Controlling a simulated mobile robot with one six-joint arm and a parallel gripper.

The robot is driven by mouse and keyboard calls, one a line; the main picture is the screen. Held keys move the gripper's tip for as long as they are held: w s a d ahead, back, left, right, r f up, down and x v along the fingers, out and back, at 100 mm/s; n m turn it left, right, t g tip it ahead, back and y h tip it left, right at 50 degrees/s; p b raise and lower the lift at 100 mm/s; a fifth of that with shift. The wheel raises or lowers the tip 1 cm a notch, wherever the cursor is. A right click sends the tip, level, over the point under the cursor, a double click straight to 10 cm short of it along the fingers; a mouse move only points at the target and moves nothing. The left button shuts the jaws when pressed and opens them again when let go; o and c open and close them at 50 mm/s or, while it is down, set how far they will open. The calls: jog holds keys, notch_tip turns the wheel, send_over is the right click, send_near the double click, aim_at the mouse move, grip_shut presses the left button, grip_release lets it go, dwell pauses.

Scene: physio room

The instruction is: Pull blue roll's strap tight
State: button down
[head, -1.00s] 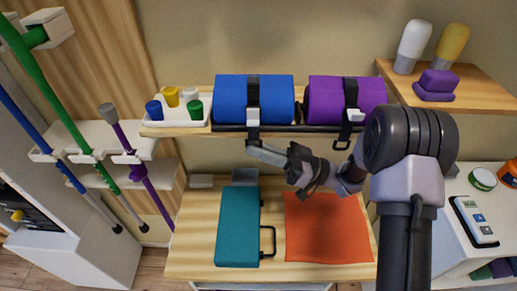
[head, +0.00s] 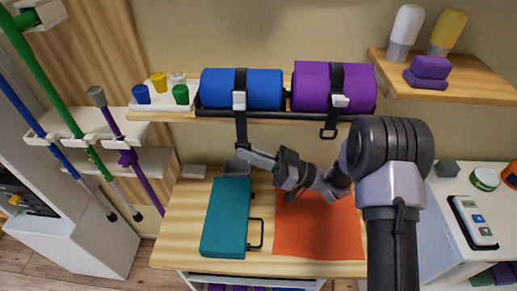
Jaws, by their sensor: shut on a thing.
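The blue roll (head: 215,88) lies on the wall shelf (head: 165,115), with a black strap (head: 241,128) around its middle. A white buckle (head: 239,100) sits on the roll's front. The strap's tail hangs straight down from the buckle, over the shelf's front. My gripper (head: 247,154) is below the shelf, shut on the lower end of this tail. The tail looks taut. The jaws hide its tip. The blue roll looks slimmer than the purple roll (head: 310,85) beside it.
The purple roll has its own strap with a hanging loop (head: 329,132). Small coloured pegs stand in a white tray (head: 160,103) left of the blue roll. Below are a teal case (head: 227,218) and an orange mat (head: 318,230) on the wooden table (head: 180,235).

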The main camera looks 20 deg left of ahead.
jog(key=shift+a+f, duration=0.3)
jog(key=shift+f, duration=0.25)
jog(key=c, duration=1.9)
grip_release()
jog(key=o, duration=0.3)
jog(key=shift+a, duration=0.35)
jog(key=shift+o, duration=0.2)
jog(key=shift+d, duration=0.15)
jog(key=shift+d, duration=0.15)
